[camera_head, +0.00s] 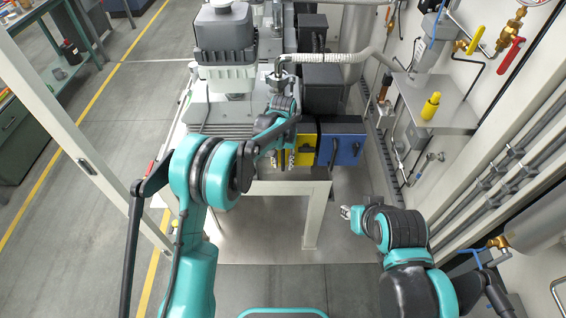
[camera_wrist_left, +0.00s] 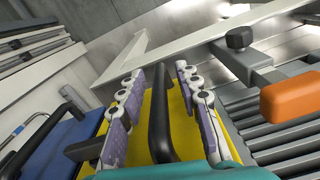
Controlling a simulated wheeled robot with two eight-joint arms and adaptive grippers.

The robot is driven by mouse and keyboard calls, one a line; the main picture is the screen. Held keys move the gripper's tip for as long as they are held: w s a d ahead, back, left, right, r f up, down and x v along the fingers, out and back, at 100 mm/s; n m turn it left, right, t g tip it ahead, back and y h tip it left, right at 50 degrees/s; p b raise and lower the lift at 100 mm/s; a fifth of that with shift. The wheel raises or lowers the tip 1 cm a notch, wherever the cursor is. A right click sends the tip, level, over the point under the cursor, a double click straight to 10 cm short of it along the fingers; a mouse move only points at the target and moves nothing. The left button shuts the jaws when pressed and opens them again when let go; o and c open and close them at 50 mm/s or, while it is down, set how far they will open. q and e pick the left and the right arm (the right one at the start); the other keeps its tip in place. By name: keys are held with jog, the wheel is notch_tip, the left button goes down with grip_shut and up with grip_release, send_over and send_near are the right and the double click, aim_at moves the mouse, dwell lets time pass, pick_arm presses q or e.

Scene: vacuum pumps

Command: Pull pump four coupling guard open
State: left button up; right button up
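The yellow coupling guard (camera_head: 306,157) sits on the front of the pump stand in the head view, beside a blue panel. In the left wrist view, the yellow guard (camera_wrist_left: 182,133) fills the middle and carries an upright black bar handle (camera_wrist_left: 160,115). My left gripper (camera_wrist_left: 158,74) is open, with one finger on each side of the handle and gaps between. In the head view my left gripper (camera_head: 283,156) is at the guard's left part and partly hides it. My right gripper (camera_head: 346,212) is low, right of the stand, apart from it; its fingers are too small to judge.
A blue panel (camera_head: 342,148) with a black handle is right of the yellow guard. An orange-ended lever (camera_wrist_left: 290,102) is close on the right in the wrist view. A wall with pipes, valves and a shelf (camera_head: 440,104) bounds the right side. Open floor (camera_head: 85,200) is left.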

pick_arm(q)
grip_shut()
jog(key=shift+s, duration=0.1)
